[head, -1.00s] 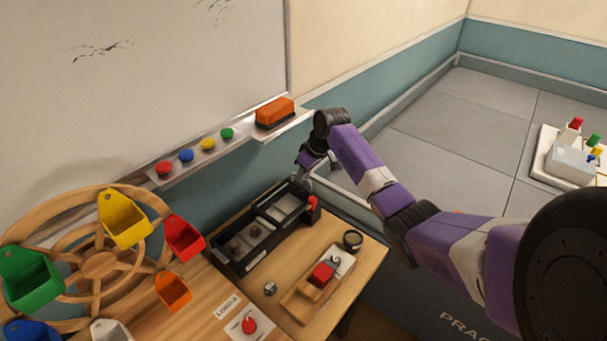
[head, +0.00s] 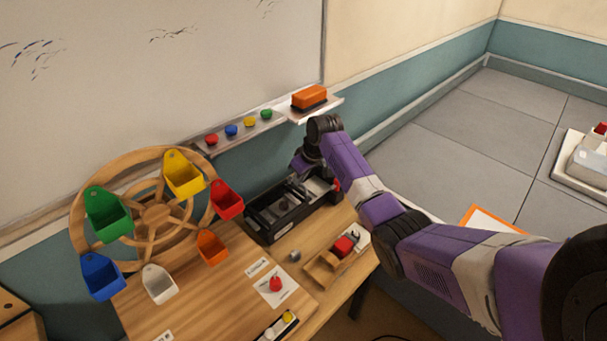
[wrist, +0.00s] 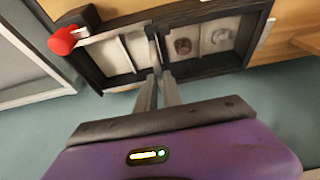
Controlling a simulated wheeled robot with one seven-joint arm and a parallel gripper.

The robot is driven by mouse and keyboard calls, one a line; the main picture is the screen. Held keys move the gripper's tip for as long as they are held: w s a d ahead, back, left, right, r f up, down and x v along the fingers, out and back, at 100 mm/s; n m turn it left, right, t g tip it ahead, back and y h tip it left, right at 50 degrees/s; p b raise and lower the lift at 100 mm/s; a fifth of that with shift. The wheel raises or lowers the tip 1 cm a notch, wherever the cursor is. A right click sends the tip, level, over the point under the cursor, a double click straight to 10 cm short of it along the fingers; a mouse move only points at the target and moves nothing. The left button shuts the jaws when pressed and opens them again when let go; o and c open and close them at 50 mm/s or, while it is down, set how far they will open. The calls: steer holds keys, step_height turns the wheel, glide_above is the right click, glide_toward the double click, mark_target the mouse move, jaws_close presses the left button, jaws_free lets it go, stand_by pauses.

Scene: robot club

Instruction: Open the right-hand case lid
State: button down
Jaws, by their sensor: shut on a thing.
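The black case (head: 262,232) lies along the back of the wooden table, below the whiteboard ledge. It also shows in the wrist view (wrist: 214,70), turned round. There its left half has pale, divided bays, and its right half has two round items under what looks like a clear cover. My gripper (wrist: 158,80) is over the case's middle, its fingers closed on a thin dark upright piece (wrist: 154,48), apparently the edge or handle of the right-hand lid. In the head view my wrist hides the fingers and part of the case. A red knob (wrist: 66,40) sits at the case's end.
A wooden wheel (head: 155,212) with coloured buckets stands at the left. A wooden block with a red part (head: 343,246), a small metal knob (head: 294,256) and a card with a red knob (head: 275,284) lie in front. The ledge above holds an orange eraser (head: 309,96).

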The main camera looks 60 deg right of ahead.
steer(key=c, duration=1.5)
jaws_free()
steer(key=shift+b+v, duration=0.35)
steer(key=shift+v, duration=3.55)
steer(key=shift+s+f, duration=0.1)
